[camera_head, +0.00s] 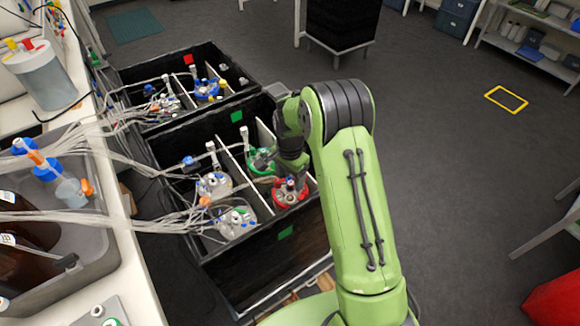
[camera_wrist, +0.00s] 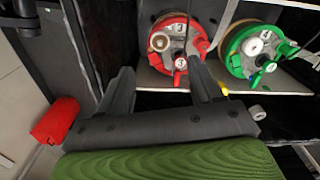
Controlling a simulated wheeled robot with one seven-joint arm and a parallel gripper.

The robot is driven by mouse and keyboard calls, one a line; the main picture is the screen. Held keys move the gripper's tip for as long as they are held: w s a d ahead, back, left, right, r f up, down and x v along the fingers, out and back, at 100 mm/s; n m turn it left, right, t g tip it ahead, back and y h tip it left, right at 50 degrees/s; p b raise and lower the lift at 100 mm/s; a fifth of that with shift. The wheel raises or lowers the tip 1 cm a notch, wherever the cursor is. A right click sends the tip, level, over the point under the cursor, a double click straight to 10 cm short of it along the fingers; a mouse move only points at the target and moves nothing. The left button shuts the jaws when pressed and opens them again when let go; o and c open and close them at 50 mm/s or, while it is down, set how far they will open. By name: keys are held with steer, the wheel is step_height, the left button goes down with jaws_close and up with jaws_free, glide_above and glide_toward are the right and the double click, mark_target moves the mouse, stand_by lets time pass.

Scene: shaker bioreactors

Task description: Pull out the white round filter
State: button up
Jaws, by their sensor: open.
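My gripper (camera_head: 278,168) is over the front right part of the black box, near the green-lidded and red-lidded vessels. In the wrist view my gripper (camera_wrist: 160,72) is open and empty, its two dark fingers apart and pointing toward the red-lidded vessel (camera_wrist: 175,72). That lid carries a round white-rimmed cap with a brown centre (camera_wrist: 158,42). The green-lidded vessel (camera_wrist: 234,64) beside it has a round white piece (camera_wrist: 254,47) on top. Both vessels show in the head view, red (camera_head: 286,198) and green (camera_head: 262,161). I cannot tell which round piece is the filter.
The black box (camera_head: 265,255) has white dividers and two white-topped vessels (camera_head: 238,217) on its left. Many clear tubes (camera_head: 150,218) run to the bench at left. A second black box (camera_head: 205,58) stands behind.

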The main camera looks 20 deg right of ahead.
mark_target(290, 198)
step_height(290, 198, down, 10)
steer(key=shift+f+b, duration=0.1)
steer(key=shift+b, duration=0.6)
steer(key=c, duration=1.2)
steer(key=shift+r+p, duration=0.35)
steer(key=shift+r, duration=0.35)
steer(key=shift+r, duration=0.15)
steer(key=shift+r, duration=0.45)
steer(key=shift+p, duration=0.3)
steer(key=shift+r+p, duration=0.8)
steer(key=shift+r, duration=0.7)
